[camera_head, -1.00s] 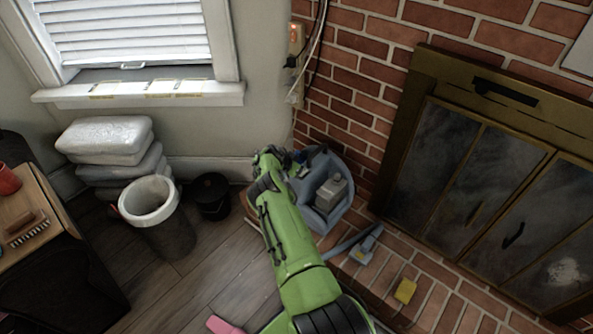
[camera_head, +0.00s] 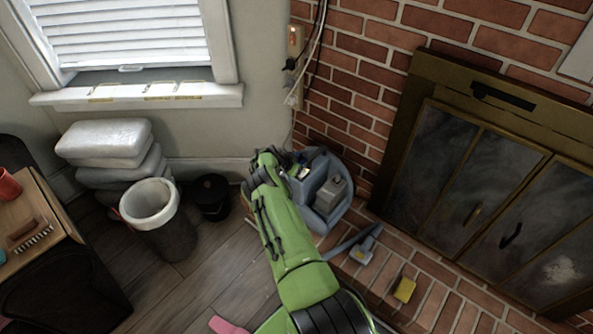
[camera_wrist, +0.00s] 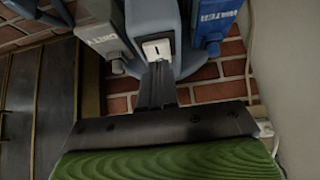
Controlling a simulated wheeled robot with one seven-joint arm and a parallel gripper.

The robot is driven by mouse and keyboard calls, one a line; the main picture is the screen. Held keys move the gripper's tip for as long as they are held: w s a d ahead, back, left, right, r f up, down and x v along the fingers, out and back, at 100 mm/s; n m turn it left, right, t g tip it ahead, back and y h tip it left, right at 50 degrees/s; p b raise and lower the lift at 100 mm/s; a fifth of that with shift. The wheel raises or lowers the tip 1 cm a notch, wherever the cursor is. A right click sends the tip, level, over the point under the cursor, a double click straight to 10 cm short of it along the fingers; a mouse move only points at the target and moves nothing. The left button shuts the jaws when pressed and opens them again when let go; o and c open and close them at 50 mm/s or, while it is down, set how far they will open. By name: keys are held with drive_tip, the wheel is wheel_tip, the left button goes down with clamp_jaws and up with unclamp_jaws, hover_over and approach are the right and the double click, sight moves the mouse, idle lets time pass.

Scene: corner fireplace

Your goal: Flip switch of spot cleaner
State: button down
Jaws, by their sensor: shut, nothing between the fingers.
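The spot cleaner (camera_head: 325,190) is a blue-grey machine standing on the brick hearth beside the brick wall, partly hidden behind my green arm in the head view. In the wrist view its body (camera_wrist: 190,48) fills the upper middle, with a tank marked DIRTY on the left and a blue one marked WATER on the right. The switch (camera_wrist: 156,48) is a small white plate with a dark mark between the tanks. My gripper (camera_wrist: 157,68) is shut and empty, its dark fingertips just below the switch in the picture; I cannot tell whether they touch it.
The cleaner's hose nozzle (camera_head: 363,248) and a yellow sponge (camera_head: 404,290) lie on the hearth. The fireplace doors (camera_head: 480,190) are to the right. A white-rimmed bin (camera_head: 149,203) and a black bucket (camera_head: 210,195) stand to the left.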

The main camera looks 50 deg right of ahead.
wheel_tip(320, 180, up, 4)
drive_tip(key=shift+a+f+p, duration=0.1)
drive_tip(key=shift+f+p, duration=0.05)
drive_tip(key=shift+p, duration=0.3)
drive_tip(key=a+f+p+v, duration=0.1)
drive_tip(key=a+p+v, duration=0.1)
drive_tip(key=v, duration=0.8)
drive_tip(key=shift+f+p, duration=0.25)
drive_tip(key=shift+p, duration=0.6)
drive_tip(key=shift+s, duration=0.1)
